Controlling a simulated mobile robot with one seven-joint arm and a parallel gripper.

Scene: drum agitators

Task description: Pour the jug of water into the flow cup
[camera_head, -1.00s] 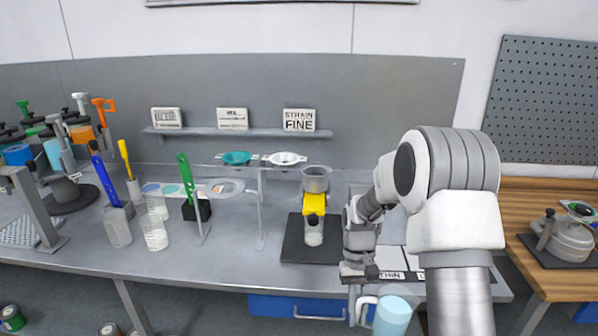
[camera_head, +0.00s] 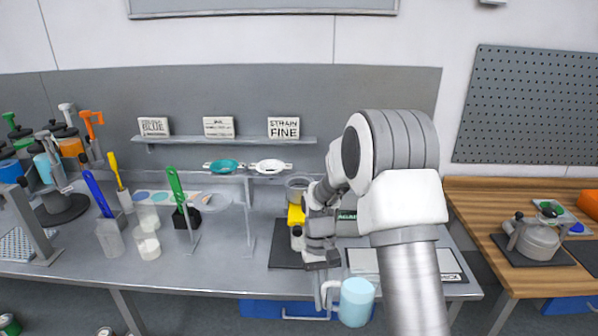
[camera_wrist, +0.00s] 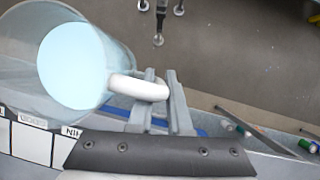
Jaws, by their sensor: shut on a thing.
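The jug (camera_head: 356,302) is clear with light blue water and hangs at the front edge of the bench. It also shows in the wrist view (camera_wrist: 78,68), with the water inside. My gripper (camera_head: 325,292) is shut on the jug's white handle, seen between the fingers in the wrist view (camera_wrist: 168,102). The jug looks about upright in the head view. The flow cup (camera_head: 298,184) is a grey metal cup on a stand with a yellow part below it, behind and left of the jug. My arm partly hides its right side.
A black mat (camera_head: 283,252) lies under the flow cup stand. A teal strainer (camera_head: 224,167) and a white strainer (camera_head: 270,166) sit on a rack to its left. Clear beakers (camera_head: 148,243) stand further left. A white labelled strip (camera_head: 362,262) lies behind the jug.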

